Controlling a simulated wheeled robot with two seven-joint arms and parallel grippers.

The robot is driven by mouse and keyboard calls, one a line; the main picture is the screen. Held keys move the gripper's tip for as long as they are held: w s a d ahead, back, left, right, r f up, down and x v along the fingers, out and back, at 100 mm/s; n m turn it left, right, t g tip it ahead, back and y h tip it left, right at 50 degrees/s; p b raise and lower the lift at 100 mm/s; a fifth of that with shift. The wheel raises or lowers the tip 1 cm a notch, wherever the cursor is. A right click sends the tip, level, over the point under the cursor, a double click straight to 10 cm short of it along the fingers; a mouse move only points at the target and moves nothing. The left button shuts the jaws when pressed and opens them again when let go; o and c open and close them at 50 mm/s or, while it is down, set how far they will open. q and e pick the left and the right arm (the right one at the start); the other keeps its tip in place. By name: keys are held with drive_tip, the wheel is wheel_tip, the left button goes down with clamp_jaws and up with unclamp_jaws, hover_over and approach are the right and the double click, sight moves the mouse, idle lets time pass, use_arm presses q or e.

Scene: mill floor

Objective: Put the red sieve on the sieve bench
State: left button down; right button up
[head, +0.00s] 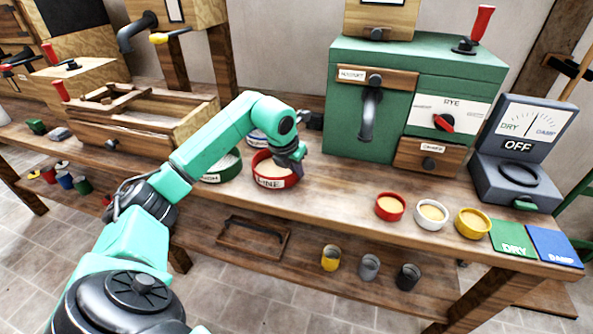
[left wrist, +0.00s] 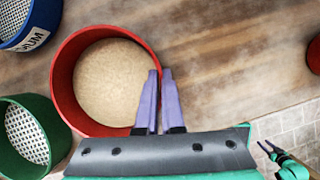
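The red sieve (head: 276,176), with a white label partly readable as "FINE", is at the wooden bench (head: 335,185). In the left wrist view the red sieve (left wrist: 62,88) is round with a pale tan bottom. My left gripper (head: 290,158) is at its right side. In the left wrist view the fingers of my left gripper (left wrist: 159,75) are close together on the rim, one inside and one outside. I cannot tell whether the sieve is raised off the wood. My right gripper (left wrist: 268,147) shows small at the lower right of the left wrist view, its tips apart and empty.
A green sieve (head: 222,172) stands close left of the red one, and a blue sieve (left wrist: 28,38) stands behind. A green mill cabinet (head: 345,120) rises at the back. Red, white and yellow bowls (head: 472,224) stand to the right. Bare wood lies between.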

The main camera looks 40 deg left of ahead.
use_arm(q)
drive_tip(key=c, duration=1)
unclamp_jaws()
drive_tip(key=shift+c, duration=0.2)
drive_tip(key=v, duration=1.2)
